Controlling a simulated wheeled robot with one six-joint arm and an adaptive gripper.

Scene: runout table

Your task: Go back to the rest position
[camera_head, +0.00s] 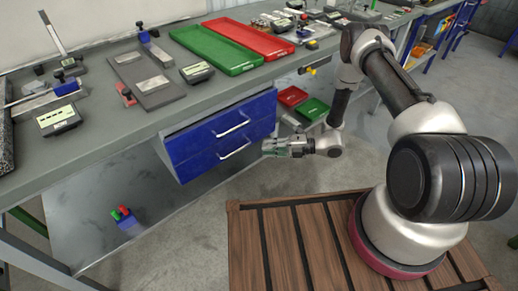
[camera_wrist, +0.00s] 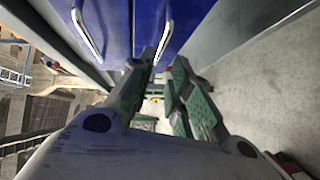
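My gripper (camera_head: 268,147) is held out level in the head view, just right of the blue drawer unit under the bench and below the bench top. It appears empty. In the wrist view my gripper (camera_wrist: 165,68) shows its two green-grey fingers with a gap between them, so it is open. The arm reaches from its base, bends down at the elbow and points left toward the drawers. The blue drawer unit (camera_head: 195,148) has two silver handles. In the wrist view the drawer fronts (camera_wrist: 123,25) lie just beyond and to the left of the fingers.
The workbench (camera_head: 90,150) carries a green tray (camera_head: 215,50), a red tray (camera_head: 250,38), meters and tools. Small red (camera_head: 292,96) and green (camera_head: 312,108) bins sit beyond the gripper. A blue block (camera_head: 126,222) lies on the lower shelf. Floor (camera_head: 270,178) below the gripper is clear.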

